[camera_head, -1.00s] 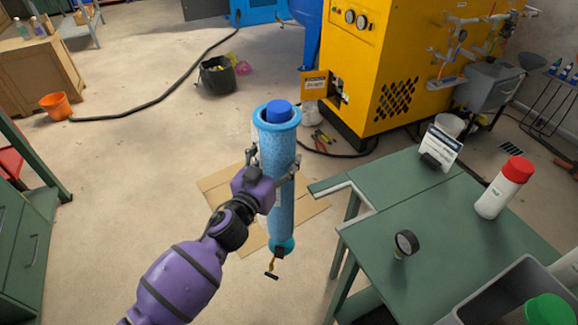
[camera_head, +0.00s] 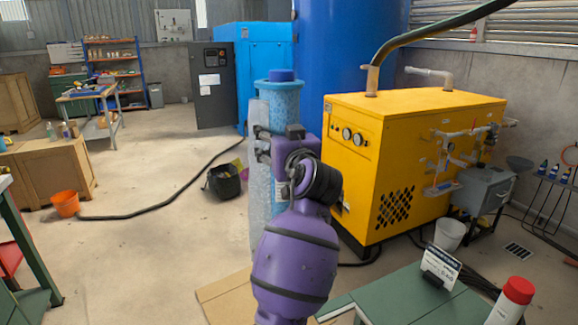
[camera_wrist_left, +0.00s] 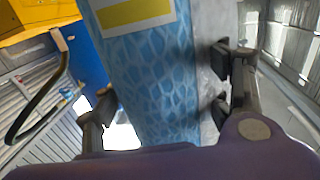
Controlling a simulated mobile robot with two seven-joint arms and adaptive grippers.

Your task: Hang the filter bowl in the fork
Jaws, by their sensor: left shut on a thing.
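The filter bowl (camera_head: 283,97) is a long, pale-blue mottled tube with a wider rim and a dark-blue top. It stands about upright in the middle of the head view, its lower part hidden behind my left arm. My left gripper (camera_head: 282,145) is shut around its upper part, below the rim. In the left wrist view the bowl (camera_wrist_left: 150,75) lies between the fingers (camera_wrist_left: 165,95), with a yellow-and-white label and a grey strip alongside. The fork cannot be made out now; only part of the green bench (camera_head: 400,300) shows at the lower right. My right gripper is not in view.
A yellow machine (camera_head: 390,140) stands right behind the bowl, and a blue tank (camera_head: 350,50) behind it. A card stand (camera_head: 440,266) and a red-capped bottle (camera_head: 510,300) are on the bench. A black bucket (camera_head: 223,182) and hose lie left. The left floor is mostly open.

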